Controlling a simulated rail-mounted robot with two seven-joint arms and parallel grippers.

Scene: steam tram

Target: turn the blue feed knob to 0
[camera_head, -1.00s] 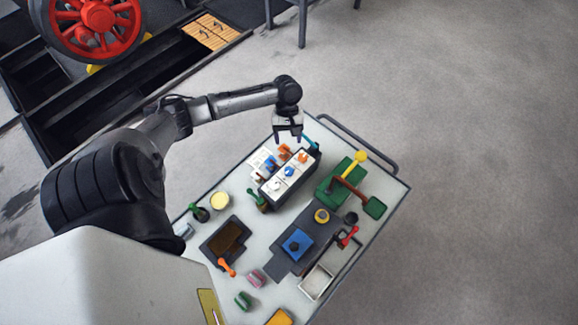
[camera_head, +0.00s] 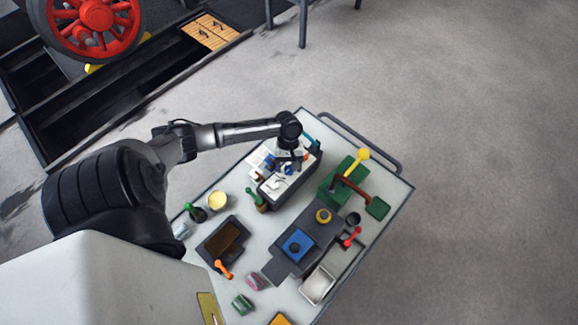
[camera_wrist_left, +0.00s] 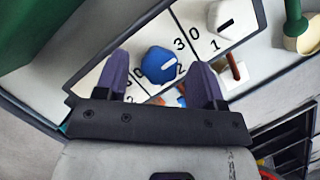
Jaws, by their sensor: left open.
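The blue feed knob (camera_wrist_left: 158,66) is round and sits on a white panel (camera_wrist_left: 190,14) marked with the digits 0 to 3. It also shows in the head view (camera_head: 289,170), partly behind my gripper. My left gripper (camera_wrist_left: 158,61) is open, with one finger on each side of the knob; whether they touch it I cannot tell. In the head view my left gripper (camera_head: 290,160) is low over the dark box with the panel. Which digit the knob points to is unclear. My right gripper is out of view.
A white knob (camera_wrist_left: 224,18) sits beside the blue one on the panel. A green lever (camera_head: 262,198) stands at the box's near end. A green device with a yellow-tipped lever (camera_head: 362,155) is to the right. The cart's (camera_head: 190,245) front half holds several other items.

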